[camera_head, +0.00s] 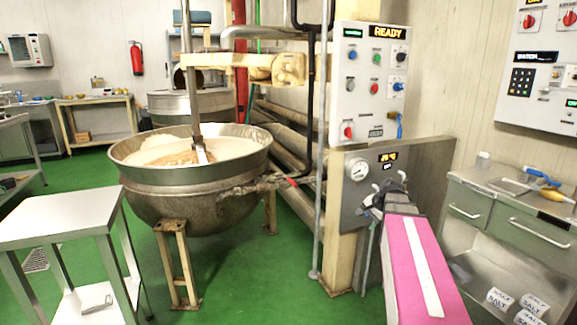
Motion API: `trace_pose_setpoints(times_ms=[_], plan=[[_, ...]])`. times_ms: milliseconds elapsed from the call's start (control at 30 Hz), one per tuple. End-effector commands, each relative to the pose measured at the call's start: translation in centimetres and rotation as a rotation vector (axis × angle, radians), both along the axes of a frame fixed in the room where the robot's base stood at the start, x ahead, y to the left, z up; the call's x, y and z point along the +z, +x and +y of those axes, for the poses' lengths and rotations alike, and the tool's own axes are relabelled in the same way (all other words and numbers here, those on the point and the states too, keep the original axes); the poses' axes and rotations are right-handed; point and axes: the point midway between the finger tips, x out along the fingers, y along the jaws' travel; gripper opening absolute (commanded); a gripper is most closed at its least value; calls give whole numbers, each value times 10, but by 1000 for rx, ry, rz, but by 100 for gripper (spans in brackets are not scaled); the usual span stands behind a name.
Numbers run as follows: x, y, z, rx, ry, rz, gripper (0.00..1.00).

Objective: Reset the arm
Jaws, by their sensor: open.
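My arm, pink with a white stripe, reaches up from the bottom right of the head view. My gripper (378,192), dark grey at its far end, is open. It is in front of the lower metal panel (425,178), just below and right of the round gauge (358,169). I see nothing held in it. I cannot tell whether it touches the panel. The control box (369,85) above has coloured buttons and a lit display reading READY. A blue-handled lever (399,125) is at its lower right.
The large kettle (192,185) with pale mix and a stirrer stands at left centre. A steel table (65,215) is at front left. A drawer cabinet (520,223) with tools on top stands at right. Pipes run behind the grey post (319,200). Green floor shows between.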

Motion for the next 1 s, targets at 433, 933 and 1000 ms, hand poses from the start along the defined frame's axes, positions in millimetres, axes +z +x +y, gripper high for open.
trace_pose_setpoints(times_ms=[433, 933, 1000], plan=[[-139, -132, 100, 600, -383, 177, 68], [-167, -169, 115, 795, -485, 226, 68], [-167, -169, 115, 794, -484, 226, 68]])
